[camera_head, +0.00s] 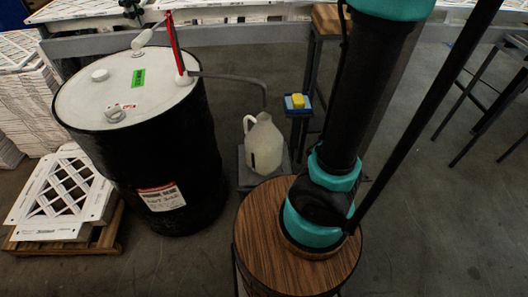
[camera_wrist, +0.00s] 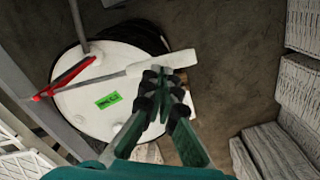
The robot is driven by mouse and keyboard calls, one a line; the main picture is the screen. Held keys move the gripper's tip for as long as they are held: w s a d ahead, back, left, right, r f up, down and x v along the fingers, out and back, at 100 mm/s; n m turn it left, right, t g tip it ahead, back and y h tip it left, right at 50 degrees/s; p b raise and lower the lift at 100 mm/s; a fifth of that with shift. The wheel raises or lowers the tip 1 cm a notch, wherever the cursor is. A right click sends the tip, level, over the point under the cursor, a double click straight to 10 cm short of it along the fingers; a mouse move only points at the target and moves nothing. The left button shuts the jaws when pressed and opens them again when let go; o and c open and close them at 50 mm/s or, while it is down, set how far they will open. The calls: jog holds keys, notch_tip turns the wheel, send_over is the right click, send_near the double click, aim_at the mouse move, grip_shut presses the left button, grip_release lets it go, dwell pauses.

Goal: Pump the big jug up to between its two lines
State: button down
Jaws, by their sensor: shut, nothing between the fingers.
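The big jug (camera_head: 264,146), whitish and translucent, stands upright on a low grey stand. A dark mark shows low on its side; its two lines and liquid level are too small to tell. A grey hose (camera_head: 235,78) runs to its mouth from the red pump (camera_head: 174,45) on the drum, also seen in the wrist view (camera_wrist: 72,73). The pump's lever has a white grip (camera_head: 144,38). In the wrist view my gripper (camera_wrist: 162,74) is shut and empty, its tips overlapping the white grip (camera_wrist: 183,61); I cannot tell whether they touch.
The black drum (camera_head: 150,165) has a white lid with a green label. White filters (camera_head: 66,188) lie on a pallet at left, with stacks behind. A yellow sponge-like block (camera_head: 298,100) sits on a small blue tray. Stools stand at right. Grey floor is open between.

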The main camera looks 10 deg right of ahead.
aim_at(141, 34)
jog(key=shift+f, duration=0.8)
jog(key=shift+f, duration=0.15)
jog(key=shift+f, duration=1)
jog(key=shift+f, duration=0.1)
jog(key=shift+s+f, duration=0.1)
jog(key=shift+f, duration=1)
jog(key=shift+s+f, duration=0.15)
jog(key=shift+f, duration=0.85)
